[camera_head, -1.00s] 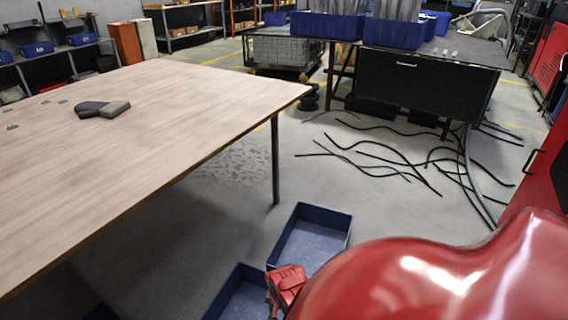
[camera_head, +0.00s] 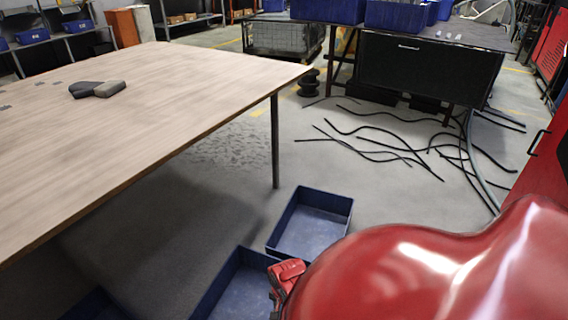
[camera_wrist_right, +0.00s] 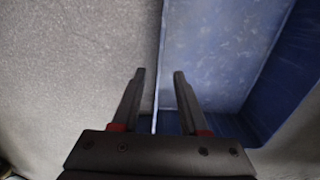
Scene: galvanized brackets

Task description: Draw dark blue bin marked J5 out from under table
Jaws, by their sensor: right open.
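Several dark blue bins are on the floor by the wooden table (camera_head: 150,130). One open bin (camera_head: 349,222) stands clear of the table at its near right. A second open bin (camera_head: 207,299) lies nearer me beside the first, partly hidden by my right arm. A third (camera_head: 92,304) shows at the bottom edge, under the table. No J5 mark is readable. My right gripper (camera_wrist_right: 159,74) is open in the wrist view. A bin wall's thin rim runs between its fingers, with the blue bin interior (camera_wrist_right: 225,50) to the right; I cannot tell whether the fingers reach around it.
A table leg (camera_head: 275,140) stands behind the bins. Black cables (camera_head: 390,145) lie on the floor toward a dark workbench (camera_head: 425,75). A red cabinet (camera_head: 550,160) is at the right. Floor between the bins and cables is clear.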

